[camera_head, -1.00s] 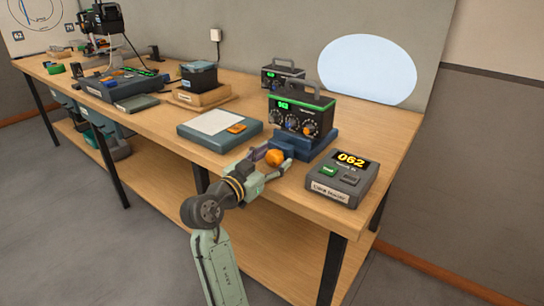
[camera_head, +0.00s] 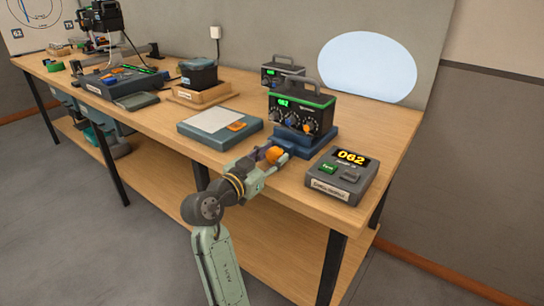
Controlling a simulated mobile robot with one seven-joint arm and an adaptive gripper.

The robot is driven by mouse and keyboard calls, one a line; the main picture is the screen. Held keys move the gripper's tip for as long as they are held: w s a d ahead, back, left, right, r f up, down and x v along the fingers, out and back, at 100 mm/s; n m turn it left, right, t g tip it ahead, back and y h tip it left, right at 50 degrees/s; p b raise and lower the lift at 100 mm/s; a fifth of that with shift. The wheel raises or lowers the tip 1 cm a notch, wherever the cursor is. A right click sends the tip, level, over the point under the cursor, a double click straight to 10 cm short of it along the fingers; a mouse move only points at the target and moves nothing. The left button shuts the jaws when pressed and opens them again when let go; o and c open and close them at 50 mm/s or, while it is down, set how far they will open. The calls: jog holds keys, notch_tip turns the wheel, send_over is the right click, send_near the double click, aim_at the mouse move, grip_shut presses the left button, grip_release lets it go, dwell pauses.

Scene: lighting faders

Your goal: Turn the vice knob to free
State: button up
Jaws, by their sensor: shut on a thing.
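An orange knob (camera_head: 273,153) sits at the front of a dark blue base (camera_head: 320,147), near the front edge of the bench. I take it for the vice knob; its marks are too small to read. My gripper (camera_head: 272,157) comes from the lower left and is shut on the orange knob, a finger on either side, partly covering it. A black box with a green display and a handle (camera_head: 303,110) stands on the blue base.
A grey console showing "062" (camera_head: 341,175) with a green button stands to the right of my gripper. A flat blue-grey tray (camera_head: 205,133) with a white top lies to the left. Bare wooden bench (camera_head: 297,188) shows in front of the console.

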jog(key=shift+a+n+p, duration=0.1)
jog(key=shift+n+p, duration=0.35)
jog(key=shift+n, duration=1.15)
jog(key=o, duration=1.2)
jog(key=shift+c, duration=0.2)
jog(key=v, duration=1.2)
